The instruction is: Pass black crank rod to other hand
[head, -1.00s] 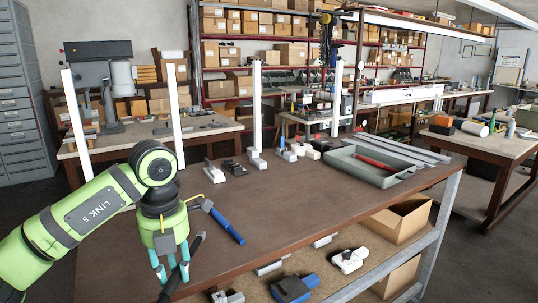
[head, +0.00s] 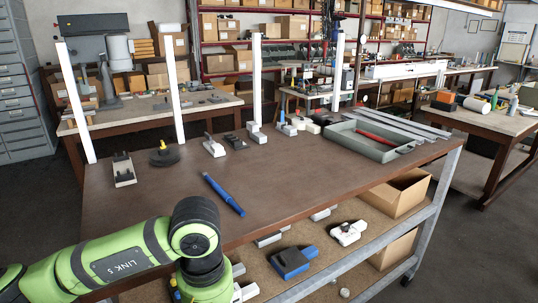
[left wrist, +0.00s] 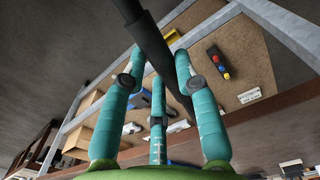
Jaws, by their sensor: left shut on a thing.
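The black crank rod (left wrist: 151,42) shows in the left wrist view as a thick dark bar running from the top edge down between the fingers. My left gripper (left wrist: 160,66) has its teal fingers closed around it. In the head view my left arm reaches across the bottom left, but its gripper and the rod are below the picture's edge. The rod's far end is cut off in the wrist view. My right gripper is in neither current view.
A blue crank rod (head: 223,195) lies on the brown tabletop (head: 290,185). A grey tray (head: 373,139) with a red rod stands at the table's right. Several fittings line the back edge. The lower shelf holds a blue-and-black part (head: 293,262) and an open cardboard box (head: 397,192).

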